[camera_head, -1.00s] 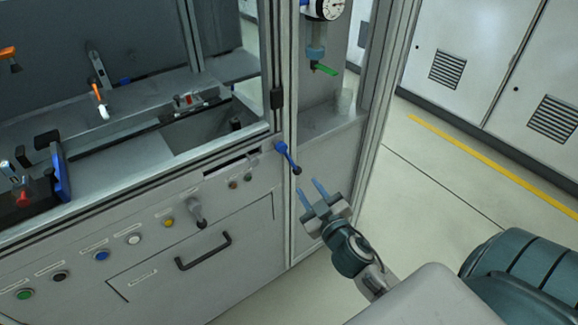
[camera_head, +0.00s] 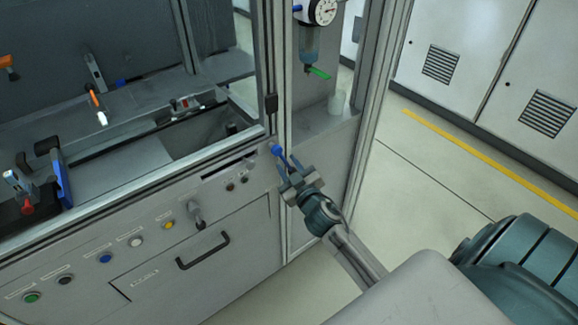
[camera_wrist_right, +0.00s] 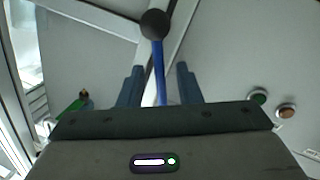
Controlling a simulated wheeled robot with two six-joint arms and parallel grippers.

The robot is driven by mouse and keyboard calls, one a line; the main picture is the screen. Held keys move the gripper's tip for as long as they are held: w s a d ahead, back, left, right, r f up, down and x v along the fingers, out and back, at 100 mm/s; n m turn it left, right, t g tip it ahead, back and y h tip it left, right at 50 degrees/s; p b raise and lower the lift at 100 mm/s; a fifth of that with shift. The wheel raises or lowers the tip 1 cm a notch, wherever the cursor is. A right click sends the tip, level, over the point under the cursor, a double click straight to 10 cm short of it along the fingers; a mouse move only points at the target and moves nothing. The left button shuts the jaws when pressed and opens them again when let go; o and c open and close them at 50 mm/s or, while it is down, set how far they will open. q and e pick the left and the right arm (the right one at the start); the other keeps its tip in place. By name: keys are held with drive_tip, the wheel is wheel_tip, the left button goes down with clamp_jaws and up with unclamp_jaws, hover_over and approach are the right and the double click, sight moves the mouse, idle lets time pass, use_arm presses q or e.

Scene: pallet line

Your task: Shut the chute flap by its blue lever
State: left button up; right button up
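The blue lever (camera_head: 277,150) is on the front of the machine, on the upright post right of the dark slot. In the right wrist view its blue shaft (camera_wrist_right: 159,80) runs up to a dark ball knob (camera_wrist_right: 155,24). My right gripper (camera_head: 289,162) is at the lever in the head view, hiding its lower part. In the right wrist view my right gripper (camera_wrist_right: 160,68) is open, with the shaft between its fingers and a gap on both sides. I cannot tell the depth of the shaft between them. I cannot make out the chute flap for certain. My left gripper is out of view.
A dark slot (camera_head: 229,164) lies left of the lever, with small buttons below it. A drawer handle (camera_head: 203,251) and a grey knob (camera_head: 196,211) stick out lower left. A green-handled valve (camera_head: 317,72) hangs above. The floor at right is clear.

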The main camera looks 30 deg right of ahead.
clamp_jaws()
